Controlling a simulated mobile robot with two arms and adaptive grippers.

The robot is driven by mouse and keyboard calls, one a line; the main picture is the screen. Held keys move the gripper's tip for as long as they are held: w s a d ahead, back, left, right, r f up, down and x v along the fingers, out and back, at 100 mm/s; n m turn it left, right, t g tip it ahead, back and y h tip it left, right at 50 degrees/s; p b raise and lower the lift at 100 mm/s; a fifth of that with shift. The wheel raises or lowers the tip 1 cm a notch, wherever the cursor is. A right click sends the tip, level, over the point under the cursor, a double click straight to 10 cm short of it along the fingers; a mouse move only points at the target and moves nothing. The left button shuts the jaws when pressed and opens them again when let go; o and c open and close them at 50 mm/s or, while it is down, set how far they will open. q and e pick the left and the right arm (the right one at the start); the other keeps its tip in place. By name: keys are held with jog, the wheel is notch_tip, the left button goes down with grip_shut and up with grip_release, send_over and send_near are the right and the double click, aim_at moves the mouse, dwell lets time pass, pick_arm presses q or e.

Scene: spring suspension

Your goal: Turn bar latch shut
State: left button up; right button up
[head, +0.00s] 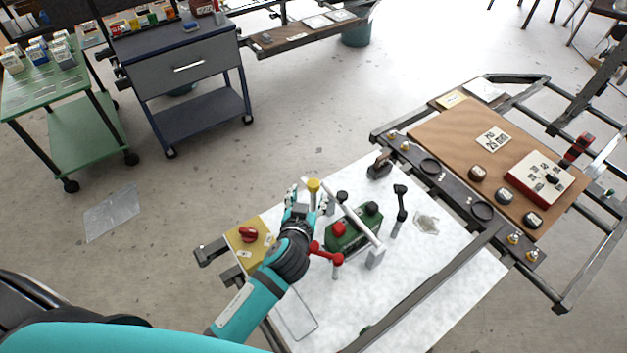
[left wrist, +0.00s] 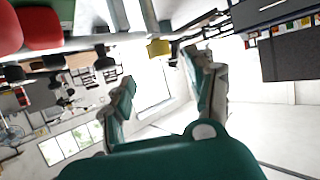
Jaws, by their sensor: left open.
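A pale bar (head: 355,222) runs slantwise across a green block (head: 350,238) on the white table; it looks like the bar latch. A yellow knob (head: 313,185) stands at its far left end, and a grey block (head: 375,258) is at its near right end. My left gripper (head: 306,197) is open beside the yellow knob. In the left wrist view, the open fingers (left wrist: 158,68) point toward the yellow knob (left wrist: 158,48), with nothing held. I cannot tell whether they touch it. My right gripper is not in view.
A red handle (head: 326,252) stands close to my left wrist. A yellow plate with a red knob (head: 249,234) lies to the left. A black lever (head: 401,202) and a dark clamp (head: 380,165) stand beyond. A wooden board (head: 450,150) is at the right.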

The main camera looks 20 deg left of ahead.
aim_at(313, 183)
pick_arm(q)
jog(key=x, duration=0.7)
jog(key=shift+w, duration=0.15)
jog(key=shift+w+a+f, duration=0.1)
jog(key=shift+w+f, duration=0.15)
jog(key=shift+w, duration=0.1)
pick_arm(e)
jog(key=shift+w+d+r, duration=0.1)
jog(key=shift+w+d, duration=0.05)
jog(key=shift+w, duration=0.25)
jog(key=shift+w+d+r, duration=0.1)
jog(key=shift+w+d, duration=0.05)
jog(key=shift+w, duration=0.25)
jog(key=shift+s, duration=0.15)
pick_arm(q)
jog(key=shift+c, duration=1.1)
grip_shut()
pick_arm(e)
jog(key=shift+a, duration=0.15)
